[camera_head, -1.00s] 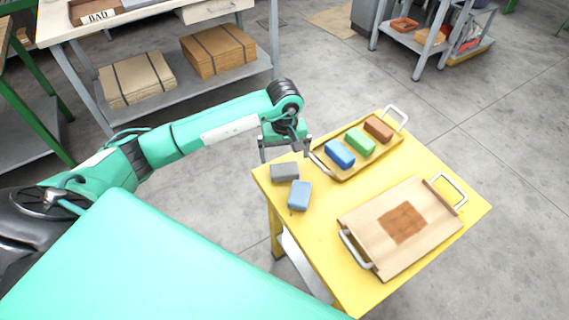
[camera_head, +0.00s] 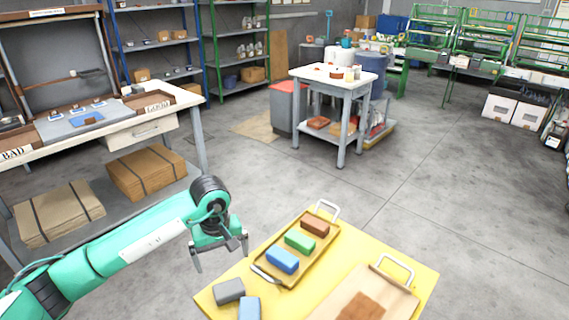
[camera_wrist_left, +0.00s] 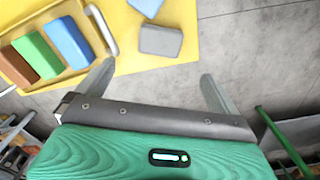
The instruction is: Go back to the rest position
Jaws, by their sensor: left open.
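My left gripper (camera_head: 220,254) is open and empty, just off the left edge of the yellow table (camera_head: 410,274). On the table, a tray (camera_head: 262,274) with handles holds a blue block (camera_head: 283,261), a green block (camera_head: 299,241) and a brown block (camera_head: 315,226). A grey block (camera_head: 229,291) and another blue block (camera_head: 249,308) lie beside the tray. My right gripper is not in view.
A wooden board with handles (camera_head: 335,300) and a brown patch (camera_head: 360,307) lies on the table's right part. A workbench (camera_head: 150,115) with cardboard stacks below stands at left. A small white table (camera_head: 340,82) stands behind. Grey floor is open at right.

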